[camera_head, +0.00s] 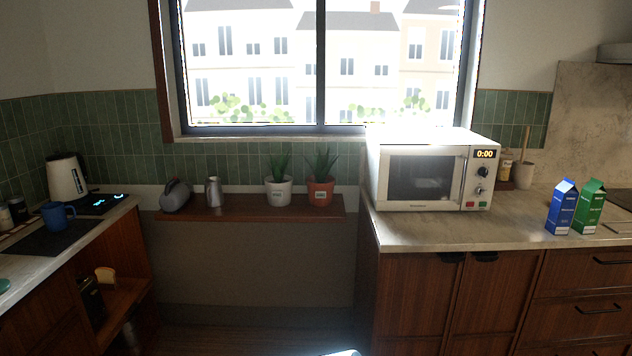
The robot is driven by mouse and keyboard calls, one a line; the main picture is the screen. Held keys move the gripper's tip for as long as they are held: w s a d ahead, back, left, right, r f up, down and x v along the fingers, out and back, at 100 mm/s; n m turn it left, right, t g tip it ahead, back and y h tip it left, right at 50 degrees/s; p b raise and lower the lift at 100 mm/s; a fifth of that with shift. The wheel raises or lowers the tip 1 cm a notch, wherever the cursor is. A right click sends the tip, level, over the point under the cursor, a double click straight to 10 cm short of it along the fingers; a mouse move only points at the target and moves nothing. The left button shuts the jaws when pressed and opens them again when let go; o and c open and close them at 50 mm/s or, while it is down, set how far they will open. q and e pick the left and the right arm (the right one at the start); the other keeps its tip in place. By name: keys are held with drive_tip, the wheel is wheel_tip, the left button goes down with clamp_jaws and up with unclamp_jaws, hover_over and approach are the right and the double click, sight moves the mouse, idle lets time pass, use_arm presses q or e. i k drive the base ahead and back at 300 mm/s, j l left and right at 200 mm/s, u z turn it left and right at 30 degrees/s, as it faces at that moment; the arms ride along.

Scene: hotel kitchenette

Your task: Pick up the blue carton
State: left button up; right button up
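The blue carton (561,208) stands upright on the right countertop, right of the microwave and near the counter's front edge. A green carton (589,207) stands upright close beside it on the right. The blue carton's front is unobstructed. Neither of my grippers can be made out in the head view. A small pale shape shows at the bottom edge, and I cannot tell what it is.
A white microwave (427,170) sits on the right countertop (420,232). A wooden shelf (240,208) under the window holds two potted plants, a metal jug and a grey rounded object. A blue mug (56,216) and a kettle (67,179) stand on the left counter. The middle floor looks clear.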

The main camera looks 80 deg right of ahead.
sight(566, 195)
drive_tip(key=z, duration=4.1)
